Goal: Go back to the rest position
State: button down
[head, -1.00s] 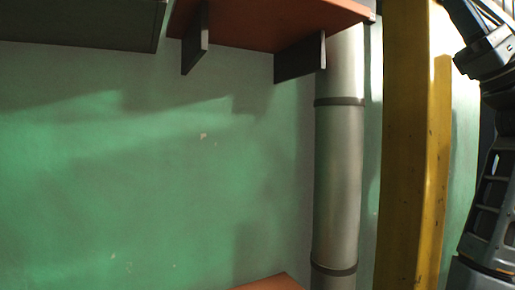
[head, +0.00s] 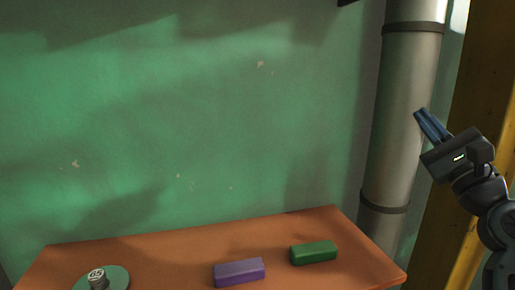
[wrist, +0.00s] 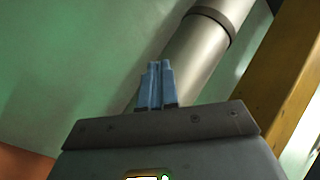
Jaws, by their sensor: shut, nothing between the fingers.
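My gripper (head: 420,112) is at the right of the head view, raised above the level of the table and pointing up and to the left. Its blue fingers are together with nothing between them. In the wrist view the shut fingers (wrist: 157,68) point toward the grey pipe and the green wall. My gripper touches nothing that I can see.
An orange-brown table (head: 180,250) stands low against the green wall (head: 200,130). On it are a purple block (head: 239,272), a green block (head: 313,253) and a round green item with a knob marked 05 (head: 97,276). A grey pipe (head: 405,100) and a yellow post (head: 480,110) stand at right.

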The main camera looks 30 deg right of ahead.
jog(key=s+a+f+n+g, duration=0.3)
jog(key=a+f+n, duration=0.3)
jog(key=f, duration=0.6)
jog(key=s+a+f+n+g, duration=0.35)
jog(key=a+f, duration=0.55)
jog(key=f, duration=0.3)
jog(key=s+a+f+n+g+y, duration=0.1)
jog(key=s+a+f+n+y, duration=0.2)
jog(key=s+a+n, duration=0.4)
jog(key=s+a+f+n+g+y, duration=0.1)
jog(key=s+a+f+n+y, duration=0.2)
jog(key=s+a+n, duration=0.5)
jog(key=s+n, duration=0.4)
jog(key=s, duration=0.3)
jog(key=shift+g, duration=0.35)
